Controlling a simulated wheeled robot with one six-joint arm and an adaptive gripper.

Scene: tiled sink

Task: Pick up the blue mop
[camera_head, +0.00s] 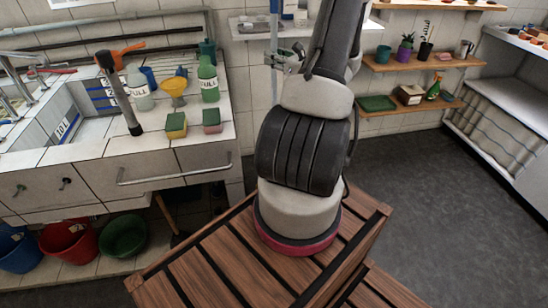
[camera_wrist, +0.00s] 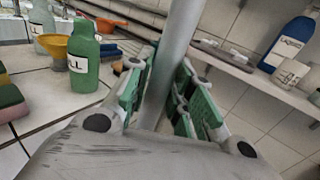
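The blue mop shows only as its upright pole. In the head view the pale blue pole (camera_head: 274,22) rises behind the counter's right end, beside my gripper (camera_head: 287,57). In the wrist view the grey-blue pole (camera_wrist: 178,40) runs between the two green-padded fingers of my gripper (camera_wrist: 164,82). The fingers lie close along both sides of the pole and look closed on it. The mop's head is hidden in both views.
The tiled sink counter (camera_head: 150,146) is at the left, with a green bottle (camera_head: 208,78), a yellow funnel (camera_head: 174,90) and sponges (camera_head: 176,125). A wall shelf (camera_head: 250,26) is behind the pole. Buckets (camera_head: 70,240) stand below. Dark floor (camera_head: 450,215) is clear at the right.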

